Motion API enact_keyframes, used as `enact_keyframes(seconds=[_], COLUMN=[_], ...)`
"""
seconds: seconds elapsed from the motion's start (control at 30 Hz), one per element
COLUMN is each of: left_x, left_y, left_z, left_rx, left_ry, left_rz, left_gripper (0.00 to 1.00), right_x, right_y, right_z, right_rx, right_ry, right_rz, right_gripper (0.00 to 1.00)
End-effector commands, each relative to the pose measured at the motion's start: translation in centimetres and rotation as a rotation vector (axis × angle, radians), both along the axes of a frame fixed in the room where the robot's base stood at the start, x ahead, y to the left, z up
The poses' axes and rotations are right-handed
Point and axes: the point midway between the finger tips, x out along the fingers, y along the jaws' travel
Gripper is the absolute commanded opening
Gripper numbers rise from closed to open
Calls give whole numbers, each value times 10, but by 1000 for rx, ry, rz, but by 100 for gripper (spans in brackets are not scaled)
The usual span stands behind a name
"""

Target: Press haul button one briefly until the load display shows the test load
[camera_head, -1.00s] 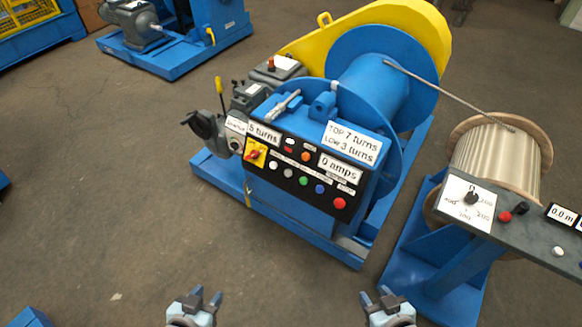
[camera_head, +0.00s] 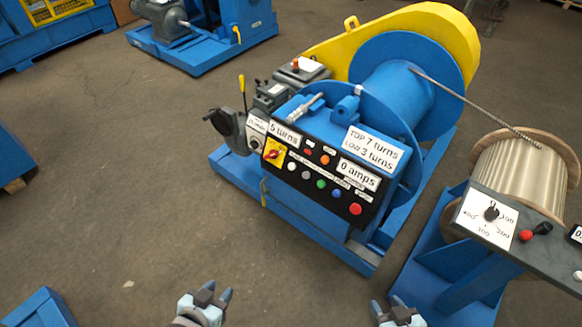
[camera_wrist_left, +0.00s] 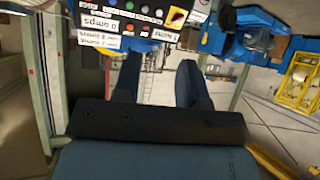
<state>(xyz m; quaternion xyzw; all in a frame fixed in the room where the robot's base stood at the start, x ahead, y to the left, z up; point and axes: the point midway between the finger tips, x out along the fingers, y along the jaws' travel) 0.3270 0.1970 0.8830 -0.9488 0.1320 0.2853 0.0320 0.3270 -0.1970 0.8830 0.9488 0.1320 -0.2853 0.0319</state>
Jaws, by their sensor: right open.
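The blue winch carries a black control panel (camera_head: 300,172) with a row of white, grey, green, blue and red buttons. The green button (camera_head: 320,184) and blue button (camera_head: 336,192) sit mid-row; the small labels are unreadable, so I cannot tell which is haul button one. One display (camera_head: 359,174) reads "0 amps", another (camera_head: 284,134) "5 turns"; I cannot identify a load display. My left gripper (camera_head: 216,292) is open and empty, in front of and below the panel. The left wrist view shows its spread fingers (camera_wrist_left: 160,68) and the panel upside down. My right gripper (camera_head: 386,304) is open and empty.
A wooden rope reel (camera_head: 520,180) stands right of the winch, behind a grey console (camera_head: 520,236) with a dial and knobs. A yellow lever (camera_head: 242,88) rises at the winch's left. Blue blocks lie at the left edge. Floor in front is clear.

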Motion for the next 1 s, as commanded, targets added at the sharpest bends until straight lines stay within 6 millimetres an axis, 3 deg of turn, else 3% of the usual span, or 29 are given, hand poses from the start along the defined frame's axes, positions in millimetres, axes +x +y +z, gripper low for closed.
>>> enact_keyframes(seconds=[0.03,0.13,0.17,1.0], left_x=[0,0,0,0], left_y=[0,0,0,0], left_z=[0,0,0,0], left_rx=[0,0,0,0], left_ry=[0,0,0,0], left_rz=[0,0,0,0], left_gripper=[26,4,0,0], right_x=[0,0,0,0], right_y=[0,0,0,0], right_z=[0,0,0,0], right_rx=[0,0,0,0], right_ry=[0,0,0,-1], right_rz=[0,0,0,0], right_gripper=[45,45,45,45])
